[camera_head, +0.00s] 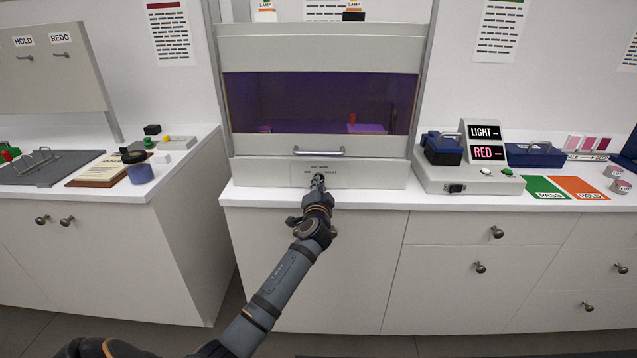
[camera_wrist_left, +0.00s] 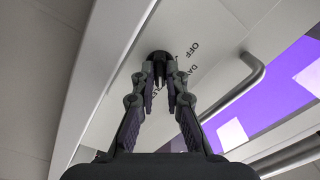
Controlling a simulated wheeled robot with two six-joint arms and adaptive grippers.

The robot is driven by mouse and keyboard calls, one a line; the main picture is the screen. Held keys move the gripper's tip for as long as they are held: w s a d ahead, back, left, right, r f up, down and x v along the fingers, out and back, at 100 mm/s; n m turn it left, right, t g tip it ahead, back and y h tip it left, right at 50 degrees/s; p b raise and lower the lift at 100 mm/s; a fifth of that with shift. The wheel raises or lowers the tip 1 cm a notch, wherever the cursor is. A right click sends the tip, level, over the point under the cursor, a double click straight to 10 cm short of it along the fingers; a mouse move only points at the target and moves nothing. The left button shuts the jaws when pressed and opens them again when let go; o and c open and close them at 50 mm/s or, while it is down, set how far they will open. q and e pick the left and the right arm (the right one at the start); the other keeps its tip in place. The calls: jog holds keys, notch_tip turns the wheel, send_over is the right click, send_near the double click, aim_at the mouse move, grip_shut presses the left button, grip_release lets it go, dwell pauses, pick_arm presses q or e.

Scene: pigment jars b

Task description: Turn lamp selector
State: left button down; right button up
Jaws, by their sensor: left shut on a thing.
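The lamp selector (camera_wrist_left: 160,58) is a small dark knob on the pale front panel under the viewing cabinet (camera_head: 395,50). My left gripper (camera_head: 318,183) reaches the panel and covers most of the knob in the head view. In the left wrist view the two fingers of my left gripper (camera_wrist_left: 160,78) are closed on the knob from both sides. Printed labels beside it include "OFF"; the others are partly hidden. The cabinet's inside glows violet through its window (camera_head: 310,95). My right gripper is not in view.
A bar handle (camera_head: 319,152) sits just above the panel. To the right stands a reading device with "LIGHT" and "RED" displays (camera_head: 487,142), beside green and orange mats (camera_head: 565,188). At the left counter stand a blue jar (camera_head: 138,168) and a clipboard (camera_head: 98,171).

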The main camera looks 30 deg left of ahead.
pick_arm(q)
jog(key=shift+m, duration=0.6)
jog(key=c, duration=1.4)
grip_release()
jog(key=v, duration=1.2)
jog(key=shift+d, duration=0.1)
